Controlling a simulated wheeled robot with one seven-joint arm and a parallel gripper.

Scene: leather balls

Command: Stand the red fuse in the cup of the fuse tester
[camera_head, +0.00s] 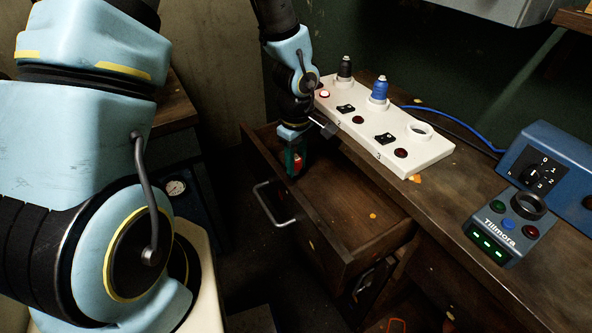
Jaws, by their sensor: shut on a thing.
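My gripper (292,170) points down over the back left part of the open drawer (345,200). It is shut on a small red thing (297,162), which looks like the red fuse; the fingers hide most of it. I cannot tell whether it touches the drawer floor. The fuse tester (500,228), a grey-blue box marked Tillmora with green lights, stands on the bench at the right. Its cup (529,204), a dark ring, is at the top right and looks empty. My gripper is far to the left of it.
A white fuse strip (440,153) on the bench (440,210) holds a black fuse (345,68) and a blue fuse (379,90); its near socket (419,130) is empty. A blue box (550,165) with a dial stands behind the tester. The drawer sticks out below the bench.

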